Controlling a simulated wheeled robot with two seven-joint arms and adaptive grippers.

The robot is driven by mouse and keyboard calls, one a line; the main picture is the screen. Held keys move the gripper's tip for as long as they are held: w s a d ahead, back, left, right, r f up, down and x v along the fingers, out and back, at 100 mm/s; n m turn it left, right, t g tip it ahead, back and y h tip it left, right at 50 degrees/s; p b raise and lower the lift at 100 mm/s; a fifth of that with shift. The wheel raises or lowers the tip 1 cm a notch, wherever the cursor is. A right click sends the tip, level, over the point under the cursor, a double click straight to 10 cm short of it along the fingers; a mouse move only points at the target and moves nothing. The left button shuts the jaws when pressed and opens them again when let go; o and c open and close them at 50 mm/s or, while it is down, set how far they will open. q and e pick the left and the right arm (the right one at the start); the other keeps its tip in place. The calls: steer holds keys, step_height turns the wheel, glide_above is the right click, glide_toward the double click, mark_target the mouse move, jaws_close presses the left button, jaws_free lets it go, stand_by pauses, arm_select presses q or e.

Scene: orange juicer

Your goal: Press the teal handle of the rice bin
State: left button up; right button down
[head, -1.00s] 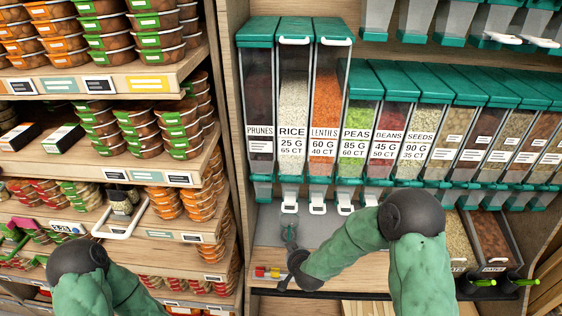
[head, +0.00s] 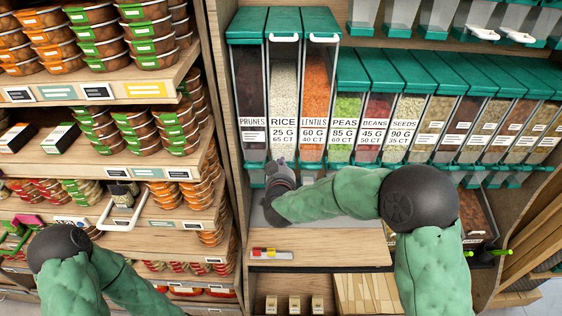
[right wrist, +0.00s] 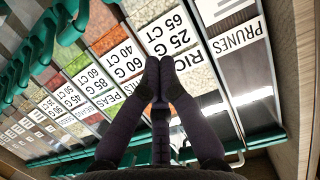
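The rice bin (head: 284,90) is a tall clear dispenser of white grains with a teal lid and a "RICE 25 G 65 CT" label. It stands between the prunes bin (head: 250,85) and the lentils bin (head: 318,85). My right gripper (head: 278,163) is at the rice bin's lower front and covers its teal handle area in the head view. In the right wrist view the gripper's fingertips (right wrist: 159,66) are together in front of the rice label (right wrist: 180,42). Teal parts show behind the fingers; contact cannot be told. My left gripper is out of view.
More bins with teal fittings continue to the right, starting with the peas bin (head: 347,110). A wooden ledge (head: 340,248) lies below.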

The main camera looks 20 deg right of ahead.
steer(key=x, duration=0.9)
steer(key=shift+w+d+f, duration=0.15)
steer(key=shift+w+f, duration=0.05)
steer(key=shift+w, duration=0.15)
steer(key=f, duration=0.1)
steer(key=s, duration=0.1)
steer(key=f, duration=0.1)
steer(key=shift+s+a+f, duration=0.2)
steer(key=shift+a+f, duration=0.05)
steer(key=shift+f, duration=0.05)
steer(key=shift+s+a+f, duration=0.1)
steer(key=shift+s+f, duration=0.15)
steer(key=shift+f, duration=0.1)
steer(key=s+a+f+t+h+b, duration=0.1)
steer(key=s+f+t+b, duration=0.3)
steer(key=b, duration=2.4)
steer(key=shift+f+t+h, duration=0.6)
steer(key=shift+f+t, duration=1.2)
steer(key=shift+f, duration=0.1)
steer(key=shift+a+b, duration=0.1)
steer(key=shift+b, duration=0.25)
